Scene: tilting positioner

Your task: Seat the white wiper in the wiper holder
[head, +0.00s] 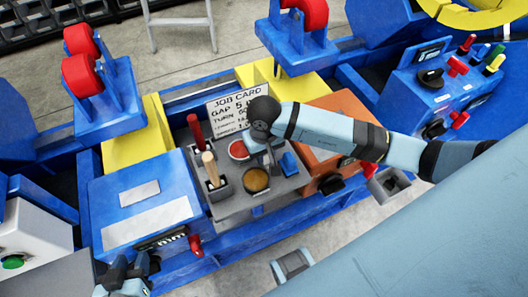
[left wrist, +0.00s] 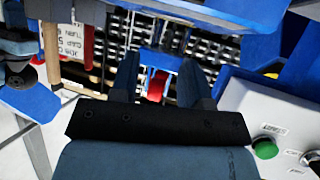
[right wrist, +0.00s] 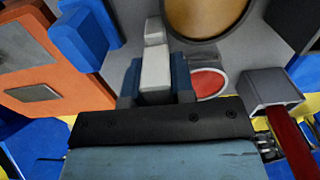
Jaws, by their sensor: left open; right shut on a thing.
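The white wiper (right wrist: 155,68) is between the fingers of my right gripper (right wrist: 156,80), which is shut on it. In the head view my right gripper (head: 268,160) is low over the grey tray and hides the wiper. A grey box with a dark opening (head: 391,184) sits right of the orange box; I cannot tell whether it is the wiper holder. My left gripper (head: 124,286) is at the lower left, away from the tray. In the left wrist view its fingers (left wrist: 160,85) are apart with nothing between them.
A job card (head: 238,106) stands behind. The orange box (head: 335,115) is at the right.

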